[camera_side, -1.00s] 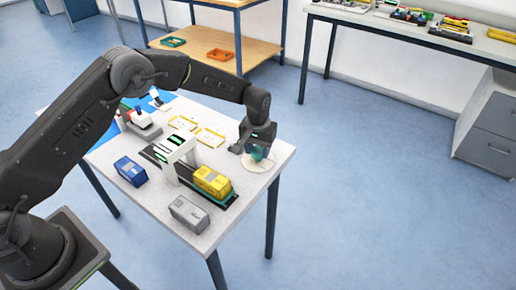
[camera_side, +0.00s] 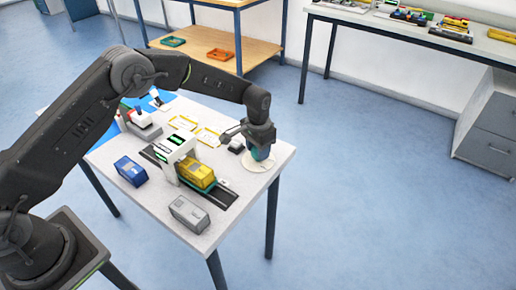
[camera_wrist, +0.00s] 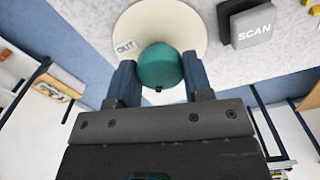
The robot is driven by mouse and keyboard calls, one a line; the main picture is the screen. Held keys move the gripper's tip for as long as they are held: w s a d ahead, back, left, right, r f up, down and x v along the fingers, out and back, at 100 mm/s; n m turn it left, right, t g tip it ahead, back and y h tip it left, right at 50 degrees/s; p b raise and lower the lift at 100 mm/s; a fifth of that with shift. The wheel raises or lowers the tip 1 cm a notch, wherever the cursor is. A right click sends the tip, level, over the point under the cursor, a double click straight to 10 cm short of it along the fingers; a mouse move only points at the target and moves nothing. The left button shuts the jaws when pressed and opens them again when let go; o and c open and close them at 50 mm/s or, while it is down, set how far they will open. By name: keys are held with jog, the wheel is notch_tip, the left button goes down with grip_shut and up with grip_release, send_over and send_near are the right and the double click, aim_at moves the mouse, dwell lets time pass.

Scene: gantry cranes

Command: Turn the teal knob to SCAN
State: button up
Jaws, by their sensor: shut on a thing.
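The teal knob (camera_wrist: 160,66) is round and sits on a cream disc (camera_wrist: 190,20). My gripper (camera_wrist: 158,75) is shut on it, one finger on each side, in the wrist view. A small dark mark on the knob is toward my palm. An OUT label (camera_wrist: 126,46) lies on the disc at the knob's upper left. A grey block marked SCAN (camera_wrist: 252,27) stands to the right of the disc. In the side view my gripper (camera_side: 261,148) hides most of the knob, and the disc (camera_side: 250,166) shows below it.
A yellow container (camera_side: 197,174) sits on a carriage on a dark rail (camera_side: 226,196), partly at the white gantry (camera_side: 178,149). A blue container (camera_side: 131,171) and a grey container (camera_side: 189,214) stand on the table nearby. Yellow-edged frames (camera_side: 184,123) lie behind.

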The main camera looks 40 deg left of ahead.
jog(key=m, duration=0.5)
jog(key=shift+m, duration=0.3)
jog(key=shift+w, duration=0.1)
dwell(0.4)
jog(key=o, duration=0.9)
notch_tip(320, 180, up, 14)
jog(key=shift+f, duration=0.1)
dwell(0.4)
